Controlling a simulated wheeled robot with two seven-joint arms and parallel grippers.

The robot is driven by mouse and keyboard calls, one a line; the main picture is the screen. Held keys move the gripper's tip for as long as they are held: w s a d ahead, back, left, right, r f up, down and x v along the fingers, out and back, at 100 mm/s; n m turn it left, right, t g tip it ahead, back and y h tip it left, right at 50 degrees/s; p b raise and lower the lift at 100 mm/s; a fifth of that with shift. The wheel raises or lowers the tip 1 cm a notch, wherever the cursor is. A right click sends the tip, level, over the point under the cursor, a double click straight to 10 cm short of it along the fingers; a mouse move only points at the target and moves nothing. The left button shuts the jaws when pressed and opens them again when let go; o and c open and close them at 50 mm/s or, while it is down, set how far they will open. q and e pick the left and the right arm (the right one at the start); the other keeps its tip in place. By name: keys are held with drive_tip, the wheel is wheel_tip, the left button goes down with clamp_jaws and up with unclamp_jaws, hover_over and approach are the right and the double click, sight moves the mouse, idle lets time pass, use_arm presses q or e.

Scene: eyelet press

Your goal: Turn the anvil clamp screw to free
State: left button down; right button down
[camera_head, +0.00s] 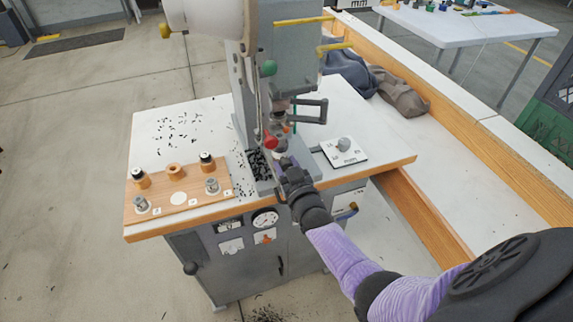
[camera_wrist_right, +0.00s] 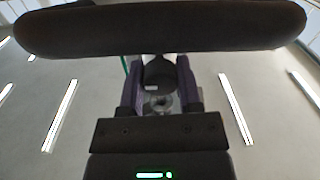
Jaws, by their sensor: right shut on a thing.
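The grey eyelet press (camera_head: 297,55) stands on the white-topped cabinet. My right gripper (camera_head: 284,167) reaches in low at the front of the press, by the anvil. It is shut on a small part there, which I take to be the anvil clamp screw; in the head view my gripper hides it. In the right wrist view, the purple fingers of my right gripper (camera_wrist_right: 160,90) stand on both sides of a dark rounded part (camera_wrist_right: 159,73). I cannot tell how far the screw is turned. My left gripper is not in view.
A red knob (camera_head: 270,142) sits just above my right gripper. A wooden board (camera_head: 180,190) with several small dies lies left. A white plate with a grey knob (camera_head: 344,144) lies right. Dark bits are scattered on the white top (camera_head: 200,108). Cloth (camera_head: 395,92) lies behind right.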

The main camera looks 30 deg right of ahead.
drive_tip(key=shift+f+n, duration=0.1)
drive_tip(key=shift+n, duration=0.3)
drive_tip(key=shift+c, duration=1.5)
unclamp_jaws()
drive_tip(key=p+v, duration=0.3)
drive_tip(key=v, duration=0.7)
